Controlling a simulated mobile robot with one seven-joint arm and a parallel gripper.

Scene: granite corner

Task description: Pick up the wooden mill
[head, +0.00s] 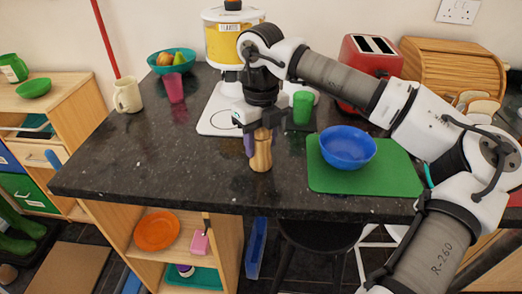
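The wooden mill (261,154) stands upright on the dark granite counter near its front edge, in the head view. My gripper (259,129) points down from above and is right at the mill's top. Its fingers overlap the upper part of the mill in this view. Whether they touch it or are closed on it cannot be told. A purple object (249,145) shows just left of the mill, partly hidden.
A blue bowl (348,146) sits on a green mat (390,178) to the right. A green cup (303,107) stands close behind the gripper. A pink cup (174,87) and cream mug (128,95) stand left. Counter (160,150) left of the mill is clear.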

